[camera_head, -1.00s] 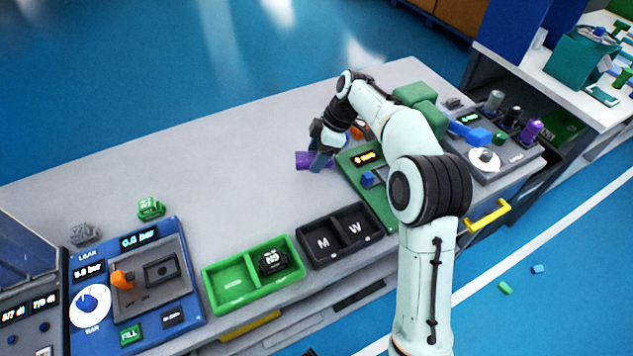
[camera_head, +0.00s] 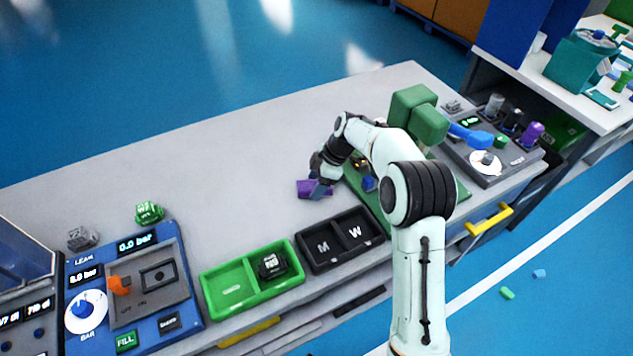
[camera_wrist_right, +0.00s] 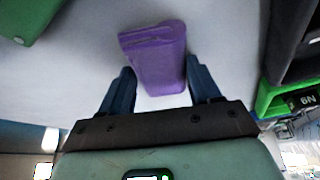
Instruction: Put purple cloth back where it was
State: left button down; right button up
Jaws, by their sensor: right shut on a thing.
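The purple cloth (camera_head: 304,187) is a small folded piece at the middle of the grey bench, left of the green board. My right gripper (camera_head: 318,181) is over it and shut on it. In the right wrist view the cloth (camera_wrist_right: 155,58) sits between the two dark fingers (camera_wrist_right: 160,82) and reaches out past their tips. The hand hides part of the cloth in the head view, and I cannot tell whether it touches the bench top. My left gripper is not in view.
A black tray (camera_head: 318,264) marked M and W and a green two-part tray (camera_head: 228,318) lie along the front edge. A green fixture (camera_head: 419,117) stands behind my forearm. A blue panel (camera_head: 190,323) is at left. The bench's left-middle is clear.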

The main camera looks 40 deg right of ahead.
jog(key=shift+f, duration=0.2)
jog(key=o, duration=1.2)
jog(key=shift+r, duration=0.2)
jog(key=p+v, duration=0.1)
jog(key=v, duration=1.1)
